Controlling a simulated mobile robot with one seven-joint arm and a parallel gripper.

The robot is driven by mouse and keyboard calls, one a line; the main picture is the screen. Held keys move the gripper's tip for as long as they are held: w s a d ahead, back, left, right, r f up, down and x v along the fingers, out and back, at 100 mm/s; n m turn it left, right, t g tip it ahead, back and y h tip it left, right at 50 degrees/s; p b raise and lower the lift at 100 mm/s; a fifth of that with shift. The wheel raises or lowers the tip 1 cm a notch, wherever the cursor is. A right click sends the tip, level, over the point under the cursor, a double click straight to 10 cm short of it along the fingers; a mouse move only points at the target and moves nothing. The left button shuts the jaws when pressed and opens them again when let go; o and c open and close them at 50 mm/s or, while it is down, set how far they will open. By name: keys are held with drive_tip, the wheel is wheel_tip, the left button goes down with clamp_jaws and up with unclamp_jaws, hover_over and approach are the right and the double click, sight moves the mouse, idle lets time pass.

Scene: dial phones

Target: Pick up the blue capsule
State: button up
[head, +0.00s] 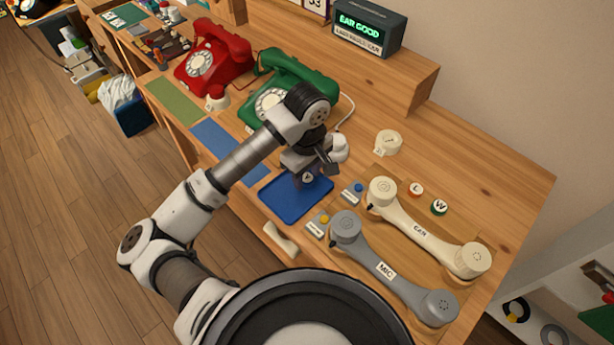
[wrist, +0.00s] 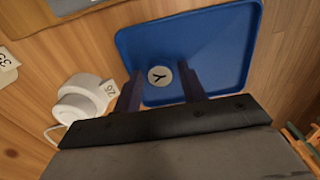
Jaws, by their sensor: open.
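A small round capsule with a pale face marked "Y" (wrist: 160,76) lies on the blue tray (wrist: 215,40). Its rim blends with the tray, so I cannot clearly tell the rim's colour. In the head view the tray (head: 285,208) is at the table's front, with the capsule (head: 308,178) near its back edge, partly hidden by my gripper. My gripper (wrist: 161,82) is open and empty. Its two fingers stand on either side of the capsule in the wrist view, apart from it. Height above the tray is hard to judge.
A green phone (head: 290,75) stands behind my gripper, with a white part (wrist: 85,98) tagged "26" beside the tray. Capsules "L" (head: 416,189) and "W" (head: 439,207), a cream handset (head: 425,232) and a grey handset (head: 390,272) lie to the right.

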drive_tip(key=c, duration=0.7)
drive_tip(key=shift+r, duration=0.15)
drive_tip(key=shift+c, duration=0.2)
